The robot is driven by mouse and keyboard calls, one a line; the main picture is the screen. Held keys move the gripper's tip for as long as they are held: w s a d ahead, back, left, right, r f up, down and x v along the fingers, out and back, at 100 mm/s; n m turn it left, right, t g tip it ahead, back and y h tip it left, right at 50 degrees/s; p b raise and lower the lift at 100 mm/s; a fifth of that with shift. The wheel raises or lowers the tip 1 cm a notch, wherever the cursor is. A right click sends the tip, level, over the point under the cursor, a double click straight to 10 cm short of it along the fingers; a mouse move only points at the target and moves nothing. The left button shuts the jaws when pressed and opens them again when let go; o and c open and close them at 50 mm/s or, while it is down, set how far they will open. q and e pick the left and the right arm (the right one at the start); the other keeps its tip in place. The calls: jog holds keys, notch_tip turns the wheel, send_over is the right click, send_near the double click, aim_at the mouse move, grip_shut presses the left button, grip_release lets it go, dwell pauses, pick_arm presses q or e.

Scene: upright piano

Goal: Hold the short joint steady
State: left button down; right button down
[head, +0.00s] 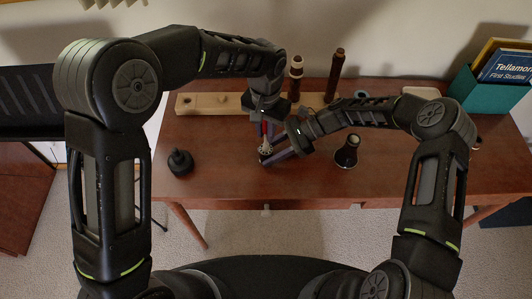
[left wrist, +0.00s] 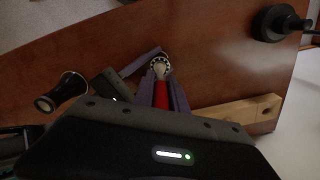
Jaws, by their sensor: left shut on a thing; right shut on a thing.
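My left gripper (head: 264,140) reaches down over the middle of the table. It is shut on a slim red thing with a pale end (left wrist: 161,92), which shows between its fingers in the left wrist view. My right gripper (head: 277,156) comes in from the right, low over the table, and is shut on a small dark piece with a bright metal ring (left wrist: 159,63). This looks like the short joint, seen nearly end-on. The pale end of the red thing meets or overlaps the ring; I cannot tell if it touches. Fingers hide most of the joint.
A long wooden stand (head: 205,104) at the back of the table (head: 215,180) holds upright dark joints (head: 335,75). A dark bell (head: 346,151) stands right of the grippers, a black peg base (head: 180,162) left. A teal book box (head: 487,92) is at far right. The front is clear.

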pick_arm(q)
jog(key=shift+f, duration=0.35)
dwell(0.6)
jog(key=shift+r, duration=0.55)
dwell(0.5)
jog(key=shift+r, duration=3.25)
pick_arm(e)
jog(key=c, duration=0.9)
grip_release()
jog(key=shift+o, duration=0.2)
jog(key=v, duration=1.2)
